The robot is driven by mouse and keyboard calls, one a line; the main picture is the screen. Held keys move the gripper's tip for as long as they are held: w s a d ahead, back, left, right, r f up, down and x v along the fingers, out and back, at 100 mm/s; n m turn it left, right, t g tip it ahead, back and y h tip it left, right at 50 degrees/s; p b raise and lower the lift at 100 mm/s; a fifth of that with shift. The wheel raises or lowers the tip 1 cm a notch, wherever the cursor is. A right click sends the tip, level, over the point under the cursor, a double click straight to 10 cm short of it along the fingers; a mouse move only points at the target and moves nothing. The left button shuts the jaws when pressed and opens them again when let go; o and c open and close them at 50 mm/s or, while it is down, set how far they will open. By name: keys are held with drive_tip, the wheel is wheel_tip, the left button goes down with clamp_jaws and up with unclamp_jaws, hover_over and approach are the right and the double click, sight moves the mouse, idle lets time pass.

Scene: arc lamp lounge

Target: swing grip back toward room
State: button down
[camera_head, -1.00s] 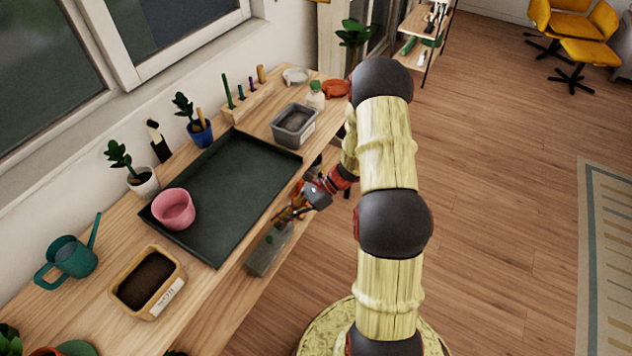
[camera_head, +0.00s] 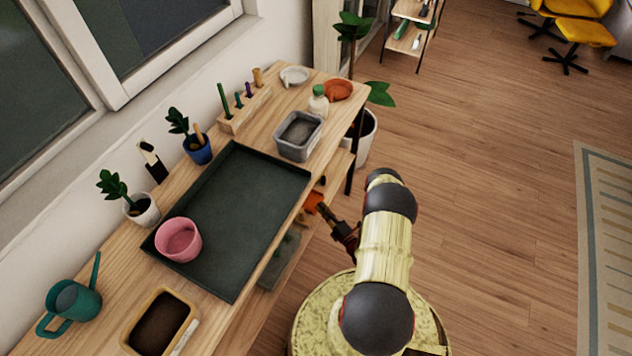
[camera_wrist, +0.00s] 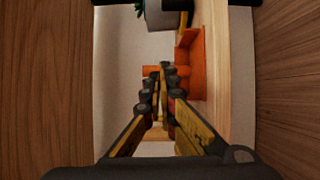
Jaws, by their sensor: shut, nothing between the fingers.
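My gripper (camera_head: 323,207) is low beside the front edge of the wooden bench, at the level of its lower shelf. In the wrist view my gripper (camera_wrist: 161,78) has its fingers together with nothing between them. An orange object (camera_wrist: 192,68) lies just beyond and to the right of the fingertips; it also shows in the head view (camera_head: 313,200), partly hidden by the gripper. I cannot tell whether the fingers touch it. The open room floor (camera_head: 480,200) lies to the right of my arm.
The bench top holds a dark tray (camera_head: 245,205) with a pink pot (camera_head: 179,240), a grey tub (camera_head: 299,136) and a soil box (camera_head: 160,322). A large potted plant (camera_head: 362,140) stands past the bench end. A rug (camera_head: 605,240) lies at right.

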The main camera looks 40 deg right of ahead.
drive_tip(key=shift+m+h, duration=0.6)
drive_tip(key=shift+h, duration=0.1)
drive_tip(key=w, duration=0.3)
drive_tip(key=w+d+f+b, duration=0.1)
drive_tip(key=w, duration=0.2)
drive_tip(key=w+d+b, duration=0.1)
drive_tip(key=w, duration=0.2)
drive_tip(key=shift+w+d+f, duration=0.2)
drive_tip(key=shift+d, duration=0.05)
drive_tip(key=d, duration=0.1)
drive_tip(key=d+b, duration=0.1)
drive_tip(key=shift+s+d, duration=0.2)
drive_tip(key=shift+d, duration=0.2)
drive_tip(key=shift+w+d, duration=0.1)
drive_tip(key=shift+d, duration=0.5)
